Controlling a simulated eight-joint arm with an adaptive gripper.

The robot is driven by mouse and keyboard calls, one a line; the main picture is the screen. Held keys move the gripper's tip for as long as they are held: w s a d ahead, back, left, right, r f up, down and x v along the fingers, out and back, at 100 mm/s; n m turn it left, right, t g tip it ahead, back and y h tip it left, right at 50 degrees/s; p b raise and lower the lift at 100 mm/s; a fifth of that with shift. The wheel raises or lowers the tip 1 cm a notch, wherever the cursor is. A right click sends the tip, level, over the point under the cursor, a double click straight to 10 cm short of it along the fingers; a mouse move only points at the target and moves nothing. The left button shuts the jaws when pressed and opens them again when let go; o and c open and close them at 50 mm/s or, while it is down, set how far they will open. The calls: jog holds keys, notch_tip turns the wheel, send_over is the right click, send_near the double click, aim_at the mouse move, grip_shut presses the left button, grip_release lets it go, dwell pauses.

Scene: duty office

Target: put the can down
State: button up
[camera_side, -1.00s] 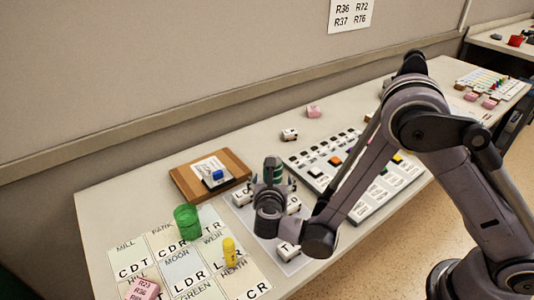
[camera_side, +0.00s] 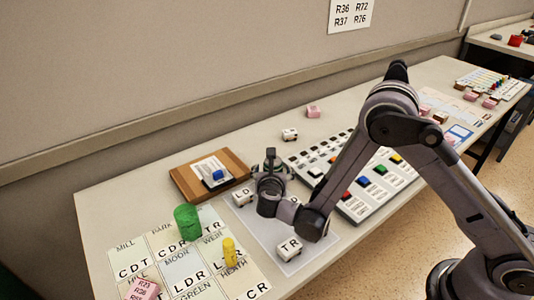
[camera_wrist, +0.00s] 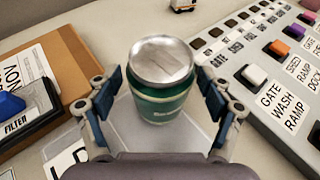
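The can (camera_wrist: 160,105) is dark green with a silver lid. In the wrist view it stands upright between the fingers of my gripper (camera_wrist: 162,92). The blue finger pads are spread on either side, with a narrow gap seeming to show between each pad and the can.
A button panel (camera_side: 350,205) lies to the right. A brown wooden board (camera_side: 232,170) is at the left. White labelled blocks (camera_side: 289,247) sit close around my gripper. A green cup (camera_side: 187,222) and yellow piece (camera_side: 229,252) stand on the lettered cards. The desk's back strip is mostly clear.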

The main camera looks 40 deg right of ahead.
jog(key=c, duration=0.8)
jog(key=shift+r, duration=0.1)
